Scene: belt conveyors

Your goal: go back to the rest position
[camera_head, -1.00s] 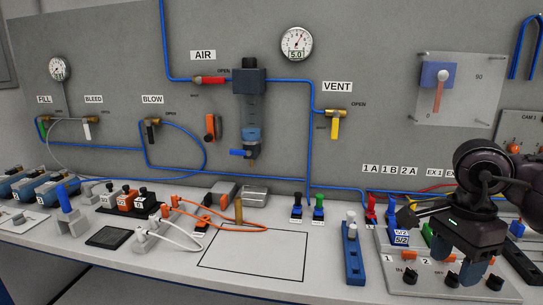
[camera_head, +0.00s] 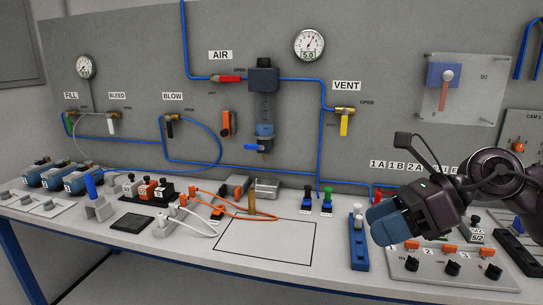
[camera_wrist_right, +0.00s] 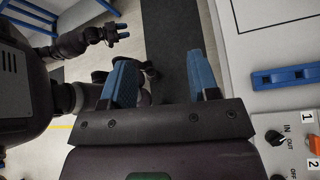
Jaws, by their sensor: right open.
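My right gripper (camera_head: 383,222) is in the head view at the right, above the front part of the bench near the numbered panel. Its blue fingers point left and down. In the right wrist view the two blue fingers (camera_wrist_right: 160,80) stand apart with nothing between them, so it is open and empty.
A blue holder (camera_head: 358,248) stands on the bench just left of my right gripper. The numbered panel (camera_head: 440,270) with knobs lies below and right of it. The outlined rectangle (camera_head: 230,262) on the bench is mostly bare. Open floor (camera_wrist_right: 172,30) shows beside the bench edge.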

